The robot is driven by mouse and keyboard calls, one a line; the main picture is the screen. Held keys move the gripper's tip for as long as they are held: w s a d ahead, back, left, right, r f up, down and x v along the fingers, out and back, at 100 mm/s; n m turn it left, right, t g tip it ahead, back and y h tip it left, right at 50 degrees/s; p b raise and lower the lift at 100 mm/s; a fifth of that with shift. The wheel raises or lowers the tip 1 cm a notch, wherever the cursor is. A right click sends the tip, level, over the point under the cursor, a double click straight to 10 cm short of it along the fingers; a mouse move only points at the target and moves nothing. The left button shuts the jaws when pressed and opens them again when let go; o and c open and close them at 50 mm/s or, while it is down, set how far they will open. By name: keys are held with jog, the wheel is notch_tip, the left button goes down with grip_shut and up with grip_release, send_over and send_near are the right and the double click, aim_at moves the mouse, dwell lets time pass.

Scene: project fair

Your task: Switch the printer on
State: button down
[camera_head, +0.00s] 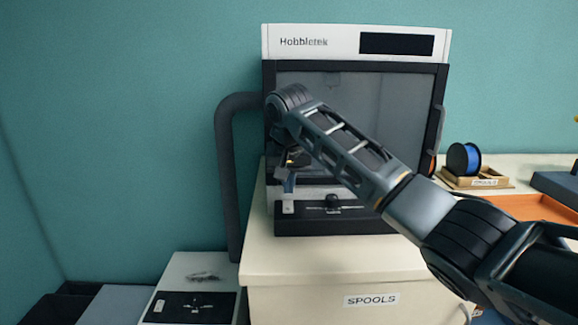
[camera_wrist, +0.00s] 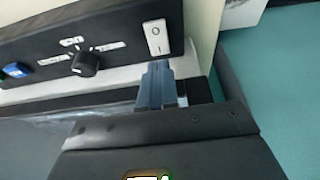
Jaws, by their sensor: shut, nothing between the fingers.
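The printer (camera_head: 355,45), marked "Hobbletek", stands on a cream cabinet and has a dark, blank display (camera_head: 396,44) and a grey front window. Its black control strip (camera_head: 360,218) runs along the bottom front. A white rocker switch (camera_head: 288,207) sits at the strip's left end; it also shows in the wrist view (camera_wrist: 156,37), with I and O marks. Which side is pressed I cannot tell. My gripper (camera_head: 289,186) is shut and empty, just above the switch. In the wrist view its fingertips (camera_wrist: 158,68) are close to the switch; whether they touch it is unclear.
A black knob (camera_wrist: 86,63) and a blue button (camera_wrist: 15,70) share the strip. A dark hose (camera_head: 227,170) curves at the printer's left. A blue spool (camera_head: 463,158) in a wooden tray and an orange tray (camera_head: 515,207) are at the right.

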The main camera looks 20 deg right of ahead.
aim_at(288, 207)
jog(key=shift+w+f, duration=0.15)
jog(key=shift+f, duration=1.25)
